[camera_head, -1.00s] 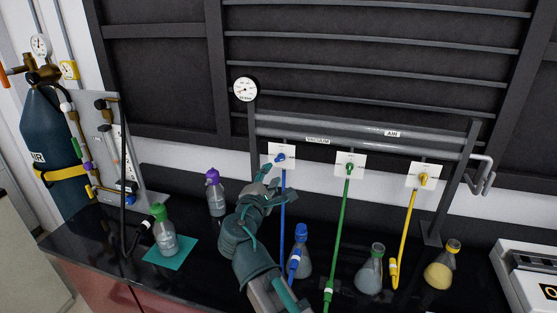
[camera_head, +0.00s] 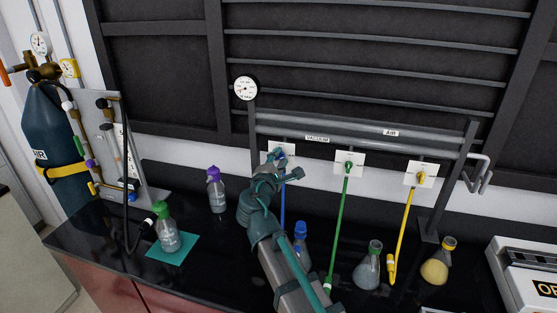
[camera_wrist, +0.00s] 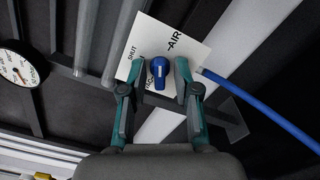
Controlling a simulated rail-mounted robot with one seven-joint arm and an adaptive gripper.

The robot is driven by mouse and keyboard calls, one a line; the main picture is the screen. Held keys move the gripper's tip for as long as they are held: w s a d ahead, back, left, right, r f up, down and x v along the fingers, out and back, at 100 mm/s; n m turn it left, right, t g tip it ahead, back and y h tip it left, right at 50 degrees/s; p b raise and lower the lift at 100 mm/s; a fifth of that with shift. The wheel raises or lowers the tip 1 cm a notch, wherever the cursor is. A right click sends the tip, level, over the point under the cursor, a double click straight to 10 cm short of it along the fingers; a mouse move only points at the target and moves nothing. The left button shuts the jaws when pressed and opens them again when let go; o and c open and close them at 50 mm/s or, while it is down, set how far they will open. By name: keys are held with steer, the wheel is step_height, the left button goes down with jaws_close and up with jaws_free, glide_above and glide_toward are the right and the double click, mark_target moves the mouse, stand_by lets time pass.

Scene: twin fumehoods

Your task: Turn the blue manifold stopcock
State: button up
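The blue manifold stopcock (camera_wrist: 159,72) sits on a white plate (camera_wrist: 190,50) with the words SHUT, AIR and a partly covered third label. A small white mark shows on its handle. My gripper (camera_wrist: 160,78) is open, one finger on each side of the stopcock; I cannot tell whether either finger touches it. In the head view my gripper (camera_head: 279,164) is in front of the blue stopcock's plate (camera_head: 290,148) and largely hides the stopcock. The blue hose (camera_wrist: 265,112) runs off to the right in the wrist view.
Green (camera_head: 347,168) and yellow (camera_head: 421,178) stopcocks are to the right, with hoses hanging. A blue-capped flask (camera_head: 301,240) stands beside my arm. A purple-capped bottle (camera_head: 216,195) and green-capped bottle (camera_head: 167,235) stand left. A pressure gauge (camera_head: 245,89) is above.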

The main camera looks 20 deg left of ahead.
jaws_close()
steer(key=shift+f+b, duration=0.15)
steer(key=shift+b, duration=0.4)
steer(key=m+b, duration=0.5)
steer(key=b, duration=0.3)
steer(key=shift+m+b, duration=0.4)
